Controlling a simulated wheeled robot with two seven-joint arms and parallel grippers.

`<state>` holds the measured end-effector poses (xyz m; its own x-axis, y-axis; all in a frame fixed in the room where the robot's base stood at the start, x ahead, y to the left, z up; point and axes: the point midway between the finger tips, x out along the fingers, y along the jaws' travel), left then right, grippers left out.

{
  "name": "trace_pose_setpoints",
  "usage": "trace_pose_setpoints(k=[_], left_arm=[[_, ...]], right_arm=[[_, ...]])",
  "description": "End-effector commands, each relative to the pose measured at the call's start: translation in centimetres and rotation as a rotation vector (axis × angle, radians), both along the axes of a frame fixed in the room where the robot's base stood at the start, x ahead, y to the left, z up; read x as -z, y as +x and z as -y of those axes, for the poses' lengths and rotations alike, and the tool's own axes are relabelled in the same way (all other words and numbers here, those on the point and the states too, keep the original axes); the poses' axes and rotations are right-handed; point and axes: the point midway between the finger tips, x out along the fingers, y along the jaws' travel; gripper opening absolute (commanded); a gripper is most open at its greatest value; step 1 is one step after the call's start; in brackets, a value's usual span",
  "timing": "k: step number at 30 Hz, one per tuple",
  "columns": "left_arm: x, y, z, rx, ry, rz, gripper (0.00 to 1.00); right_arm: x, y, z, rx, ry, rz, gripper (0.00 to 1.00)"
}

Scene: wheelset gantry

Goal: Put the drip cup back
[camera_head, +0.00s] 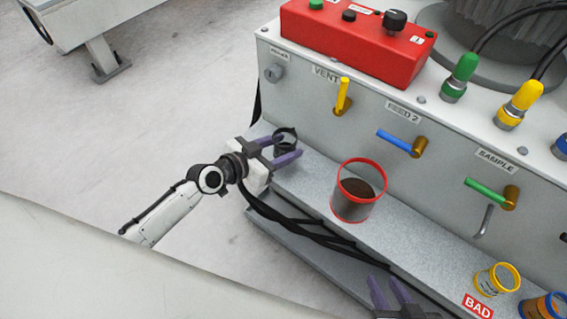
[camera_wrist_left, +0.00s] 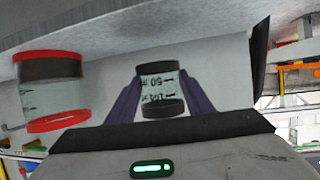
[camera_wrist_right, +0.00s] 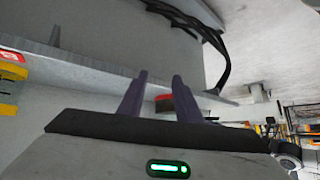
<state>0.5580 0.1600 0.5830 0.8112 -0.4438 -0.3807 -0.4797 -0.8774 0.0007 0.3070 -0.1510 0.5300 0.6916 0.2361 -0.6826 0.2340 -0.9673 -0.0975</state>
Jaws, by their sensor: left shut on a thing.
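My left gripper (camera_head: 286,151) is shut on a small clear cup with black rims (camera_head: 287,141), at the left end of the grey ledge. In the left wrist view, this cup (camera_wrist_left: 161,88) shows dark scale marks and sits between the two purple fingers. Whether its base touches the ledge I cannot tell. A larger red-rimmed cup (camera_head: 352,205) with dark brown liquid stands upright on the ledge to the right; it also shows in the left wrist view (camera_wrist_left: 52,95). My right gripper (camera_head: 391,293) is at the bottom edge of the head view, its fingers apart and empty.
The cabinet front carries a yellow valve handle (camera_head: 343,95), a blue one (camera_head: 394,141) and a green one (camera_head: 487,191). A yellow-rimmed cup (camera_head: 497,279) and a blue-and-orange cup (camera_head: 545,306) stand near the red BAD label (camera_head: 478,305). Black cables (camera_head: 300,234) run along the ledge front.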

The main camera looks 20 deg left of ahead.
Motion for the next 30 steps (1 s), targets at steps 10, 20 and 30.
trace_pose_setpoints(k=[10,20,30], left_arm=[[4.6,0.0,-0.1,0.0,-0.001,0.0,0.21],[4.8,0.1,-0.1,-0.001,-0.001,0.002,0.21],[5.1,0.0,-0.1,0.0,0.0,0.001,0.66]], right_arm=[[1.3,0.0,-0.3,0.014,0.031,0.02,0.31],[0.8,-0.1,-0.6,0.024,0.048,0.024,0.31],[1.0,0.0,-0.7,0.027,0.053,0.026,0.31]])
